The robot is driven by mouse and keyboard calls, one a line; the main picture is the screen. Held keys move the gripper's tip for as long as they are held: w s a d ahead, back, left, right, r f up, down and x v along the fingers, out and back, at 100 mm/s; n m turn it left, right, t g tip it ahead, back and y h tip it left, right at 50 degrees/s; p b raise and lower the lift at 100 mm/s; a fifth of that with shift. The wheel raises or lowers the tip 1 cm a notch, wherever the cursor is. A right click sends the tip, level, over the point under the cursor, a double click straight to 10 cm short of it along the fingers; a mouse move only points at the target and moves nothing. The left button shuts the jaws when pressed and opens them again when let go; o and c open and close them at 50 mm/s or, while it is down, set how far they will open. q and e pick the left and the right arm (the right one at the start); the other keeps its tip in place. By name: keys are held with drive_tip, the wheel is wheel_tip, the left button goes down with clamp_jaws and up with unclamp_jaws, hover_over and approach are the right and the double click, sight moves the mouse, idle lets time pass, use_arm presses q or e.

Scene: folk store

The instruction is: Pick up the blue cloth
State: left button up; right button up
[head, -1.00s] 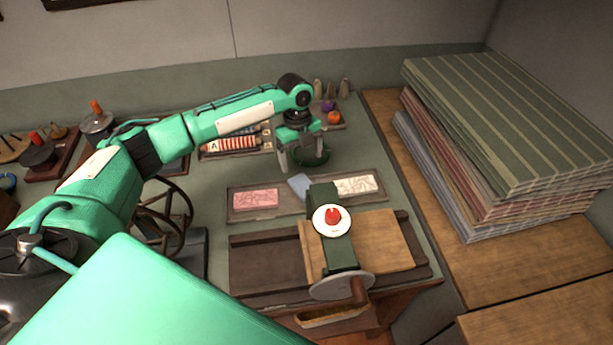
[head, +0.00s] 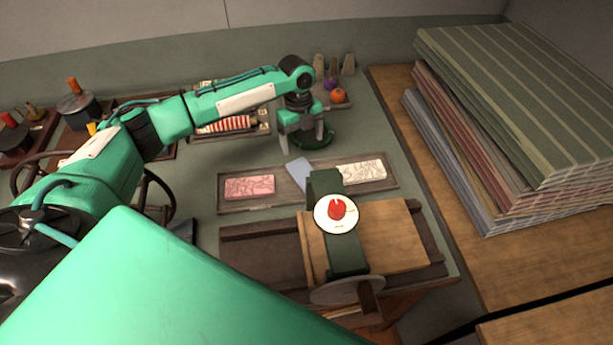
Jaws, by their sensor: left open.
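A small light blue cloth (head: 298,173) lies in the middle of a shallow grey-brown tray (head: 262,177) on the bench. It lies between a pink patterned piece and a white patterned piece. Its right end is partly hidden behind a dark green press. My left gripper (head: 302,146) is open and empty, fingers pointing down. It is just behind the cloth and apart from it, in front of a dark green round object. My right gripper is not in view.
The dark green press (head: 349,254) with a white and red disc stands in front of the tray. A pink piece (head: 250,187) and a white piece (head: 361,173) flank the cloth. A tall stack of striped sheets (head: 520,110) stands at right. An orange ball (head: 338,96) sits behind.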

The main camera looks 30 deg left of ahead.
use_arm(q)
drive_tip(key=p, duration=0.2)
hover_over(306, 174)
drive_tip(key=f, duration=0.7)
drive_tip(key=shift+a+f, duration=0.25)
drive_tip(key=shift+f, duration=0.05)
drive_tip(key=shift+s+d+f+p, duration=0.1)
drive_tip(key=shift+f+p, duration=0.25)
drive_tip(key=shift+f, duration=0.1)
drive_tip(key=f+p, duration=0.1)
drive_tip(key=f, duration=0.2)
drive_tip(key=shift+d+f, duration=0.2)
drive_tip(key=shift+f, duration=0.5)
drive_tip(key=c, duration=1.2)
drive_tip(key=shift+r, duration=0.1)
